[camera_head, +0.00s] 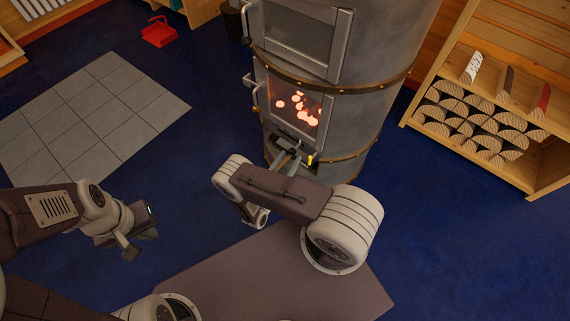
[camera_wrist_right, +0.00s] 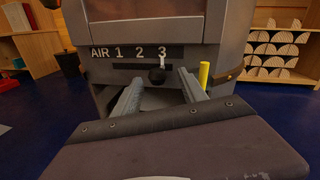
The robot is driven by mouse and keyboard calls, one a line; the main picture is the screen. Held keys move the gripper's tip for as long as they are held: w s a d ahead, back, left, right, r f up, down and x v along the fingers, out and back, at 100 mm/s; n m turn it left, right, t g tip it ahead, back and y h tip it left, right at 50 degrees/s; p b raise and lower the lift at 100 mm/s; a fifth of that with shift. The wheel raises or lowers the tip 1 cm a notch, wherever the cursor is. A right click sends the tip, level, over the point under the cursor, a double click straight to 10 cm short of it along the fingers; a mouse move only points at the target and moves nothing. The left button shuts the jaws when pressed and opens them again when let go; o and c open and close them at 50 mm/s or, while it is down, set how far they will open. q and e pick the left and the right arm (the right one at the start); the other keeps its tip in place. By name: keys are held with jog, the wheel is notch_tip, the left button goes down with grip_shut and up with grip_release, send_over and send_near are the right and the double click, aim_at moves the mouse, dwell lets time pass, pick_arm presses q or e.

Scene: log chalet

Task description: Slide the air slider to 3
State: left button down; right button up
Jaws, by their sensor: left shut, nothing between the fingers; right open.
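The stove (camera_head: 345,85) carries the air slider on its lower front. In the right wrist view its black round knob (camera_wrist_right: 157,75) sits at the right part of a dark slot (camera_wrist_right: 130,67), below the label "AIR 1 2 3" (camera_wrist_right: 130,52). A small white pointer (camera_wrist_right: 162,62) above the knob stands under the 3. My right gripper (camera_wrist_right: 160,72) is open, with one finger on each side of the knob in the picture; I cannot tell whether either touches it. In the head view my right gripper (camera_head: 289,156) is at the stove's lower front. My left gripper (camera_head: 138,248) is shut and empty, away from the stove.
A yellow peg (camera_wrist_right: 204,75) stands just right of my right gripper's fingers. A glowing firebox window (camera_head: 297,105) is above. A log shelf (camera_head: 480,110) stands to the right, and a red container (camera_head: 159,33) lies at the back left.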

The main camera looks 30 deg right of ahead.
jog(key=v, duration=0.5)
jog(key=shift+s+a+p, duration=0.1)
jog(key=shift+p, duration=0.3)
jog(key=s+a+r+m+g+y, duration=0.1)
jog(key=s+r+m+g+y, duration=0.55)
jog(key=m, duration=0.45)
jog(key=s+a+r+m+g+y, duration=0.2)
jog(key=s+r+m+g+y, duration=0.25)
jog(key=r+m+g, duration=0.4)
notch_tip(320, 180, up, 44)
jog(key=w+a+m+t+y+p, duration=0.1)
jog(key=m+t+y+p, duration=0.3)
jog(key=p, duration=3.3)
jog(key=a+m+t, duration=0.1)
jog(key=m+t, duration=0.1)
jog(key=m, duration=0.1)
jog(key=shift+w+a+r+m, duration=0.15)
jog(key=shift+w+a+m, duration=0.1)
jog(key=shift+w+m, duration=0.1)
